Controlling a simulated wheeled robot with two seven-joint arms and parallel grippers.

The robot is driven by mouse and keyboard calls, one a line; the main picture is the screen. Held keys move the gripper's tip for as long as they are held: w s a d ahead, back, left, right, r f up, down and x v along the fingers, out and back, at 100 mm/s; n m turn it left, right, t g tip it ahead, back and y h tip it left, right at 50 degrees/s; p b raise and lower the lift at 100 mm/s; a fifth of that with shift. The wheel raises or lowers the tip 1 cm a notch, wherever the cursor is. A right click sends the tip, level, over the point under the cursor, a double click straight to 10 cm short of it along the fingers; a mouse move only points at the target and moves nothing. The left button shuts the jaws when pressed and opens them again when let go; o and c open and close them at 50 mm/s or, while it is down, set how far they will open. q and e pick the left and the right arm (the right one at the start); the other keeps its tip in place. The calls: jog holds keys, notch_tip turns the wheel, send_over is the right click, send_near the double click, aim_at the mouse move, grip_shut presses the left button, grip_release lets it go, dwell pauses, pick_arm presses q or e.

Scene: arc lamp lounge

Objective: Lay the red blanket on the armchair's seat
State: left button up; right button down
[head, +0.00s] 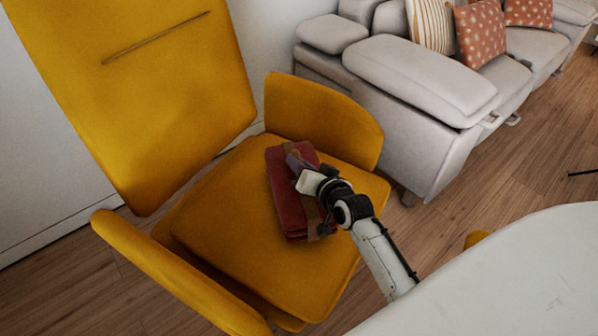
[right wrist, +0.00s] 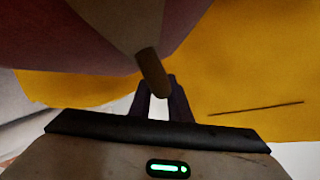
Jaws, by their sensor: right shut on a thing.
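The red blanket (head: 287,208) is a folded bundle with a brown band around it. In the head view it lies on or just over the right part of the yellow armchair's seat (head: 235,215), near the armrest. I cannot tell whether its whole underside touches the seat. My right gripper (head: 296,165) reaches over the blanket from the right and is shut on it, apparently at the band. In the right wrist view the blanket (right wrist: 60,50) fills the upper left, with a brown peg-like piece at the fingertips (right wrist: 163,90). My left gripper is not in view.
The armchair has a tall backrest (head: 150,90), a right armrest (head: 325,115) close behind the blanket and a left armrest (head: 165,270). A white tabletop (head: 510,280) is at the lower right. A grey sofa (head: 420,80) stands behind. The seat's left part is bare.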

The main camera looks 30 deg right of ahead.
jog(key=shift+w+f, duration=0.1)
jog(key=shift+f, duration=0.65)
jog(key=shift+f, duration=0.15)
jog(key=c, duration=1.6)
grip_release()
jog(key=shift+f, duration=0.15)
jog(key=shift+c, duration=0.2)
jog(key=shift+r, duration=0.25)
jog(key=p+v, duration=0.3)
jog(key=v, duration=0.8)
jog(key=shift+s, duration=0.3)
jog(key=s+a+f+n+g+y, duration=0.2)
jog(key=s+a+f+n, duration=0.2)
jog(key=s+a, duration=0.4)
jog(key=s+a+f+n+g+y, duration=0.2)
jog(key=s+a+f+n, duration=0.3)
jog(key=s+a, duration=0.3)
jog(key=shift+s+f+n+g, duration=0.15)
jog(key=shift+s+n+g, duration=0.2)
jog(key=shift+n+g, duration=0.3)
